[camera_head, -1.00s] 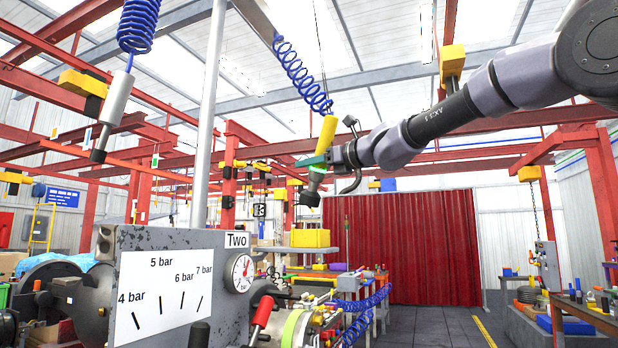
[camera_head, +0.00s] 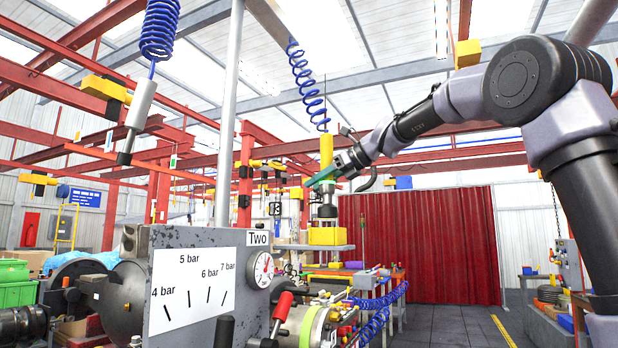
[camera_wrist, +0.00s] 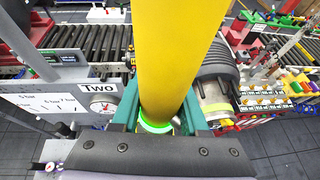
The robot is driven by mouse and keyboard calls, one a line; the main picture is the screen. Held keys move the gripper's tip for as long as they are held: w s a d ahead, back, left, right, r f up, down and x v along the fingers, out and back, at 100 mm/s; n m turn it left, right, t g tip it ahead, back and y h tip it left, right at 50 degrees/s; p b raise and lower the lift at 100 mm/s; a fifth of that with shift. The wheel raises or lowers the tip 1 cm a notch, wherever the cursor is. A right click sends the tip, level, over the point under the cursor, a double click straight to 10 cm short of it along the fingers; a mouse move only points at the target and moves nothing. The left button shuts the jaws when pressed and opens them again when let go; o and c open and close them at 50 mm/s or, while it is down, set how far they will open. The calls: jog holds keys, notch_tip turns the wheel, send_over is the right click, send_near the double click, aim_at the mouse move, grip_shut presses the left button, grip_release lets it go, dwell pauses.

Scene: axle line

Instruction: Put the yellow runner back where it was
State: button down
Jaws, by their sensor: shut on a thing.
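The yellow runner (camera_head: 326,151) hangs upright below a blue coiled hose (camera_head: 308,84) in the head view, with its darker grey lower part (camera_head: 327,197) pointing down. My gripper (camera_head: 323,177), with green fingers, is shut on it around the lower end of the yellow body. In the wrist view the yellow runner (camera_wrist: 178,55) fills the upper middle, between the teal fingers of my gripper (camera_wrist: 158,118). A bright green ring shows low on the runner there. The runner's tip is hidden in the wrist view.
A grey runner (camera_head: 140,104) hangs from another blue coil at left. A grey panel marked Two (camera_head: 190,252) with a pressure gauge (camera_head: 263,268) stands in front. A yellow block (camera_head: 328,236) on a shelf appears below the runner; the gap is unclear. A red curtain (camera_head: 420,245) is behind.

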jog(key=shift+f, duration=2.9)
jog(key=shift+f, duration=0.55)
jog(key=shift+c, duration=1.7)
grip_release()
jog(key=shift+f, duration=0.1)
jog(key=shift+f, duration=0.1)
jog(key=shift+d, duration=0.1)
jog(key=v, duration=1.1)
jog(key=s+d+f+n+t+h, duration=0.1)
jog(key=s+d+f+n+h, duration=0.8)
jog(key=s+d+f+n, duration=1)
jog(key=s+d+f, duration=0.1)
jog(key=s+f, duration=0.3)
jog(key=s, duration=0.1)
jog(key=shift+d+f+h, duration=0.2)
jog(key=shift+f+h, duration=0.1)
jog(key=shift+h, duration=0.1)
